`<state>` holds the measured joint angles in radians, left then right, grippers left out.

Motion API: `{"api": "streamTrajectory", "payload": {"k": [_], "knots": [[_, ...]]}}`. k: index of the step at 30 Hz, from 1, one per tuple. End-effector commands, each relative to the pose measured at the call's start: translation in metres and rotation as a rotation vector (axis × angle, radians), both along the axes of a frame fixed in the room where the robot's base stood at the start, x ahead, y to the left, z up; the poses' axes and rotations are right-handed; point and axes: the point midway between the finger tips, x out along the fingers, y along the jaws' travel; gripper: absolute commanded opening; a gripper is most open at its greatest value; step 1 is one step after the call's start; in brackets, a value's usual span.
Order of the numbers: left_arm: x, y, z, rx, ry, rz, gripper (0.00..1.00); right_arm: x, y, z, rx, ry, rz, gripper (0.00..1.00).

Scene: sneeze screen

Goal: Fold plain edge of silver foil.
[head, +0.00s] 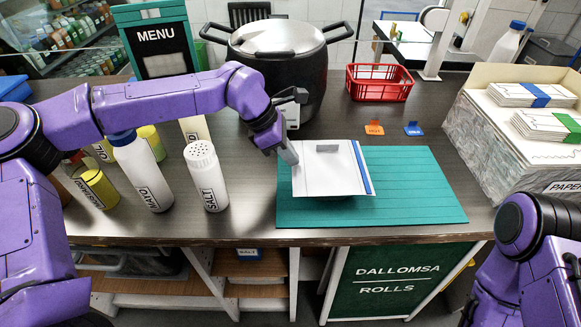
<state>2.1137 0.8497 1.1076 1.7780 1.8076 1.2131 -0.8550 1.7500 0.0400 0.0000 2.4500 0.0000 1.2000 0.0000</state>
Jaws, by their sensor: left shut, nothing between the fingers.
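A pale foil sheet (335,175) lies on a teal mat (420,190) on the counter. A blue stripe (361,168) runs along its right side; the left side looks plain. A small grey piece (327,149) shows near the top middle of the sheet. A dark shadow lies under its front edge. My left gripper (289,155) is shut and empty, pointing down at the sheet's upper left corner. I cannot tell whether it touches the sheet. My right arm comes in at the lower right, and its gripper is out of view.
A salt shaker (205,177) and a mayo bottle (140,170) stand left of the mat. A large dark pot (283,65) is behind it, with a red basket (379,83) to the right. A box of paper stacks (489,142) stands at right. The mat's right part is clear.

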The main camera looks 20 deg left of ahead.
Motion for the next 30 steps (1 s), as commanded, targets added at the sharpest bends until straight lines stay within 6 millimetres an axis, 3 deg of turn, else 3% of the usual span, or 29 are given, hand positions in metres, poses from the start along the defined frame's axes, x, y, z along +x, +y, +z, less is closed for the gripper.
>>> {"api": "streamTrajectory", "payload": {"k": [30], "knots": [[-0.001, 0.003, -0.009, 0.0, 0.001, 0.0, 0.0, 0.0, 0.0, 0.009, 0.0, 0.0, 0.0, 0.43]]}}
